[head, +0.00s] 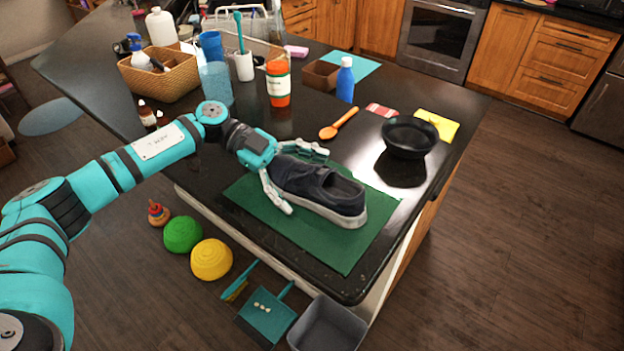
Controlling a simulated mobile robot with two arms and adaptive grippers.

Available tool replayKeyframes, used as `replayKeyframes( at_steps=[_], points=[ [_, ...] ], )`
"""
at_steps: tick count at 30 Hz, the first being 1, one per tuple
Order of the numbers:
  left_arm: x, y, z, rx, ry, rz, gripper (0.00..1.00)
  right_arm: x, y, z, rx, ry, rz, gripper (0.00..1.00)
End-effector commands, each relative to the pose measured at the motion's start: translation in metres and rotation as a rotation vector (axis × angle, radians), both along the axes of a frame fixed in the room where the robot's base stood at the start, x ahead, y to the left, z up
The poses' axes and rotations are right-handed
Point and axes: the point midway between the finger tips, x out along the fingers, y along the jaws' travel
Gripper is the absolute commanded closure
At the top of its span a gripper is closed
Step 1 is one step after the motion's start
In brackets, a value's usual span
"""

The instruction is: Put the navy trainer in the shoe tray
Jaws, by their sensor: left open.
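The navy trainer (318,188) with a white sole rests upright on a flat green tray or mat (335,248) near the counter's front corner. Its toe points to the left, toward my left gripper, and its opening faces up. My left gripper (306,180) is open, with one finger on the far side of the toe and one on the near side. I cannot tell whether the fingers touch the shoe. No other shoe tray is clear to me. My right gripper is out of view.
A black bowl (408,137), an orange spoon (338,124) and a blue bottle (345,80) stand or lie behind the shoe. A wicker basket (160,78) and an orange jar (278,84) are farther left. On the floor are balls, a dustpan (266,316) and a grey bin (327,325).

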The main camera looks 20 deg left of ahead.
Motion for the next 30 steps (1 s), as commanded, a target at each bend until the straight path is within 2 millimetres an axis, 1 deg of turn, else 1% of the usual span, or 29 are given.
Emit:
replayKeyframes(
  at_steps=[5,21,30],
  points=[
    [0.0001,0.0002,-0.0008,0.001,0.000,0.000,0.00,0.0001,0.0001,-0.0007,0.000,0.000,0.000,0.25],
    [-0.0010,0.0001,-0.0027,0.003,0.005,-0.002,0.71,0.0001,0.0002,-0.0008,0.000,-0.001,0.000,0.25],
    [-0.0011,-0.0003,-0.0026,0.002,0.005,-0.002,0.71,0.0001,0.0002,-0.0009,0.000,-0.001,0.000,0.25]
  ],
)
